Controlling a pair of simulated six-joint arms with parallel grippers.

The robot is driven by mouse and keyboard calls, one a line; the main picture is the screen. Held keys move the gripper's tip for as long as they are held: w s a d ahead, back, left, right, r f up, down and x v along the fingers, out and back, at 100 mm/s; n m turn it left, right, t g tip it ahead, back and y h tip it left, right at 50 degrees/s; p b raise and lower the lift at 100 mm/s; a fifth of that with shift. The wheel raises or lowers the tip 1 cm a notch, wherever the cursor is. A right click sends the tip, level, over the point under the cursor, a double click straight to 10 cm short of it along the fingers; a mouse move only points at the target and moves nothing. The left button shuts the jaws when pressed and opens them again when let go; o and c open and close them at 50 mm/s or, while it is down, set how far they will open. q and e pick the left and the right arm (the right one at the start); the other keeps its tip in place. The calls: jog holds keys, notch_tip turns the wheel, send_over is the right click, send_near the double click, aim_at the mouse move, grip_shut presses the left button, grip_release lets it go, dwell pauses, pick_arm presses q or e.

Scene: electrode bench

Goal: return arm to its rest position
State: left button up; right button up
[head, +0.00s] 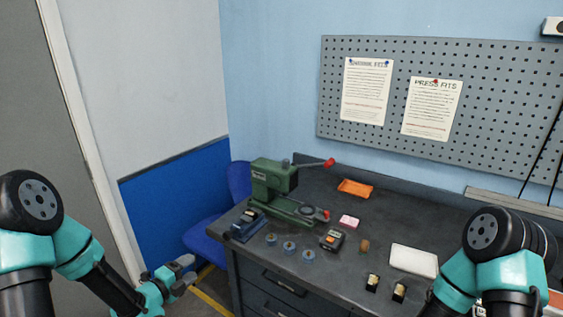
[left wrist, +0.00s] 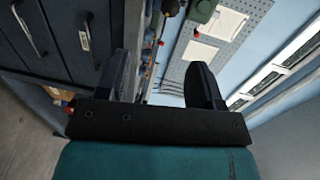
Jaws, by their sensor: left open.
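My left gripper (head: 184,275) is at the lower left in the head view, off the bench's left front corner and apart from it. In the left wrist view its two dark fingers (left wrist: 162,88) stand wide apart with nothing between them. My right arm (head: 495,255) shows at the lower right in the head view; its gripper is out of the picture.
The dark bench (head: 320,275) holds a green press (head: 272,185), several blue rings (head: 289,246), an orange tray (head: 355,188), a white block (head: 413,261) and small parts. A blue chair (head: 207,248) stands at its left. A pegboard (head: 480,90) hangs behind.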

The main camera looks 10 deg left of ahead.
pick_arm(q)
jog(key=s+d+f+n+g+y, duration=0.1)
jog(key=s+d+f+n+g, duration=0.25)
jog(key=f+n, duration=0.4)
jog(key=s+d+f+n+g+y, duration=0.1)
jog(key=s+d+f+n+g, duration=0.25)
jog(key=f+n, duration=0.4)
jog(key=s+d+f+n+g, duration=0.2)
jog(key=s+f+n+g, duration=0.1)
jog(key=s+f+n, duration=0.1)
jog(key=s+d+f+n+g+y, duration=0.1)
jog(key=s+d+f+n+g, duration=0.2)
jog(key=s, duration=0.4)
jog(key=shift+s+d+f+n+g, duration=0.3)
jog(key=shift+f+n+g, duration=0.35)
jog(key=shift+n, duration=0.45)
jog(key=shift+c, duration=0.2)
